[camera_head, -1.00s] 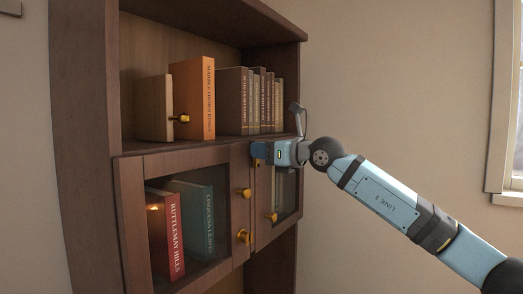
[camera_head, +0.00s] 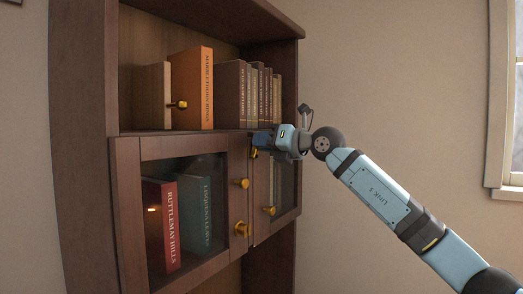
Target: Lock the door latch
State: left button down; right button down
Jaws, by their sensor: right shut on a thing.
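The cabinet has two glass doors, a left door (camera_head: 128,215) and a right door (camera_head: 287,216). My right gripper (camera_head: 262,141) is at the top of the doors, near where they meet, and is shut on a small brass latch piece (camera_head: 254,153). Only a bit of the brass shows below the fingers; the rest is hidden, so I cannot tell how the latch is turned. Brass knobs sit lower, on the left door's edge (camera_head: 241,183) and on the right door (camera_head: 268,211). Another brass fitting (camera_head: 242,229) is low on the left door. My left gripper is not in view.
The open shelf above holds an orange book (camera_head: 192,88), a row of dark books (camera_head: 232,95) and a wooden block with a brass knob (camera_head: 152,97). Red (camera_head: 160,225) and teal books (camera_head: 196,213) stand behind the left glass. The wall side at right is free.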

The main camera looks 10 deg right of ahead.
aim_at(260, 155)
jog(key=shift+w+d+f+m+b, duration=0.1)
jog(key=shift+w+d+f+m, duration=0.35)
jog(key=shift+m, duration=1.65)
jog(key=shift+w+d+f+m+b, duration=0.15)
jog(key=shift+f+m, duration=0.5)
jog(key=shift+m, duration=1.45)
jog(key=shift+w+d+f+m+b, duration=0.2)
jog(key=shift+f+m, duration=0.35)
jog(key=shift+m, duration=1.55)
jog(key=shift+f, duration=0.1)
jog(key=c, duration=1.1)
grip_release()
jog(key=shift+d, duration=0.1)
